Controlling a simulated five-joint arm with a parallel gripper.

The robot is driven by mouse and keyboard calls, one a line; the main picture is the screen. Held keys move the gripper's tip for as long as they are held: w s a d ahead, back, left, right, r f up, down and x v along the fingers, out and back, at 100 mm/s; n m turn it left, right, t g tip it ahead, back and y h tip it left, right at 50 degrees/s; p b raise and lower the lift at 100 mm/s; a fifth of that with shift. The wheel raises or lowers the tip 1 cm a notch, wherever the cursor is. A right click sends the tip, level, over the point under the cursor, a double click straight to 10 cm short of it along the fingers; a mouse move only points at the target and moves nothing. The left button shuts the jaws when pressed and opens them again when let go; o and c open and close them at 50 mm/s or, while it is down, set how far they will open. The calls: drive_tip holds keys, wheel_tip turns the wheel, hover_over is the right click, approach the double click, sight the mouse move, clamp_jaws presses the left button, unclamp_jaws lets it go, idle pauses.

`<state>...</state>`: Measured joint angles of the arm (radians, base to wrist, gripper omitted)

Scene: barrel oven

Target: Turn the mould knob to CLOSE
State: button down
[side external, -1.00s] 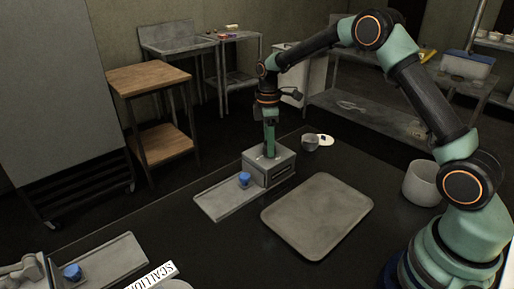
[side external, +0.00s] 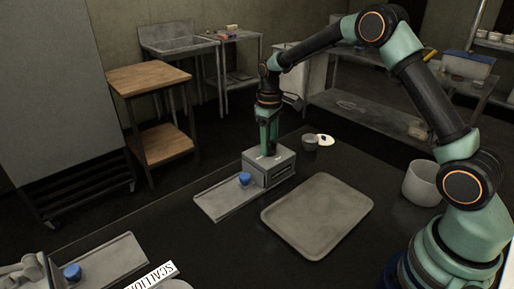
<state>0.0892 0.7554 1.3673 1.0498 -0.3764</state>
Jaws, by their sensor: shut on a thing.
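My gripper (side external: 268,152) points straight down onto the top of a grey box-shaped machine (side external: 283,170) in the middle of the table. Its jaws are shut on the mould knob at the box top. The knob itself is hidden by the fingers, and its markings and pointing direction cannot be read. A flat grey plate (side external: 221,203) extends from the machine towards the lower left, with a blue round piece (side external: 245,179) at its end near the box.
A grey tray (side external: 318,212) lies right of the machine. A small grey pot (side external: 310,143) and a white disc (side external: 324,140) are behind it. A pale bowl (side external: 421,183) stands at right.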

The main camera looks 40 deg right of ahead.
drive_tip(key=m, duration=0.5)
drive_tip(key=shift+w+d+m+t, duration=0.1)
drive_tip(key=shift+d+m+t, duration=0.2)
drive_tip(key=shift+m, duration=2.3)
drive_tip(key=shift+c, duration=1.5)
unclamp_jaws()
drive_tip(key=shift+a, duration=0.1)
drive_tip(key=shift+r, duration=0.15)
wheel_tip(320, 180, up, 12)
drive_tip(key=shift+s, duration=0.35)
